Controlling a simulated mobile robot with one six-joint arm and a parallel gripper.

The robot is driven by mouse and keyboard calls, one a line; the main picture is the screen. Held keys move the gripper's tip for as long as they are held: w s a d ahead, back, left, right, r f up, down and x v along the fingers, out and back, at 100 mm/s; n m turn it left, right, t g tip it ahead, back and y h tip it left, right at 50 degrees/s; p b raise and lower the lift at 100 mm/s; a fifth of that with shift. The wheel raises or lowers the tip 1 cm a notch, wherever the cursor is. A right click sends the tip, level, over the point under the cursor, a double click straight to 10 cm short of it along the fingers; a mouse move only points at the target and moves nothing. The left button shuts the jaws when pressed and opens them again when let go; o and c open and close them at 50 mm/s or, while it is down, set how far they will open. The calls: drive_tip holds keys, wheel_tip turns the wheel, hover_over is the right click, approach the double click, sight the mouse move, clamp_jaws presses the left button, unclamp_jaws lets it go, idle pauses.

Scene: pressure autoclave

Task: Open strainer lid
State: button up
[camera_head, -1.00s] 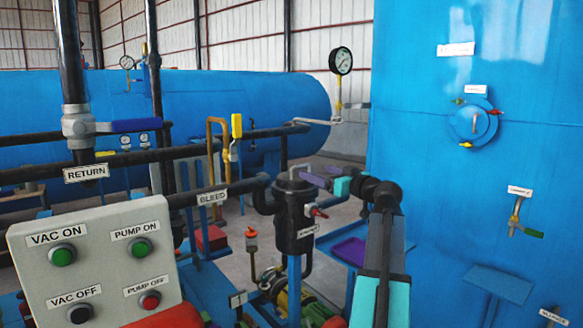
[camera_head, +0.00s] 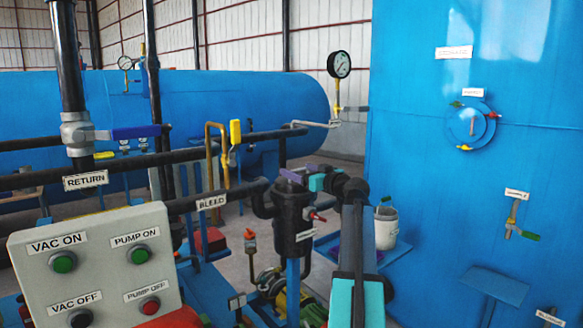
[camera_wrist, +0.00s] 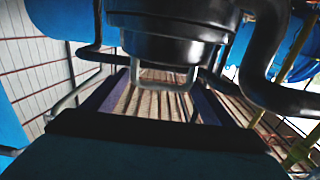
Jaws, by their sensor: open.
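The strainer (camera_head: 293,222) is a black upright cylinder mid-picture in the head view, with its lid (camera_head: 293,187) on top. It fills the upper middle of the wrist view (camera_wrist: 170,35). My gripper (camera_head: 294,176), with purple fingers, is at the top of the strainer from the right. In the wrist view my gripper (camera_wrist: 155,100) is open, with its fingers apart. A thin metal loop (camera_wrist: 165,62) lies near the fingertips and appears between them; I cannot tell whether they touch it. The fingers partly hide the lid in the head view.
The bleed pipe (camera_head: 213,201) runs to the strainer from the left. A red-handled valve (camera_head: 318,216) sticks out of the strainer's right side. A control panel (camera_head: 100,268) stands front left, a pressure gauge (camera_head: 339,64) behind, and a blue tank (camera_head: 430,110) at right. A white bucket (camera_head: 386,228) stands behind my arm.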

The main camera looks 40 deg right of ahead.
drive_tip(key=shift+w+d+p, duration=0.2)
drive_tip(key=shift+w+p, duration=0.2)
drive_tip(key=shift+w, duration=1.75)
drive_tip(key=c, duration=1.2)
drive_tip(key=shift+r, duration=0.1)
drive_tip(key=shift+c, duration=0.2)
drive_tip(key=shift+w+r, duration=0.1)
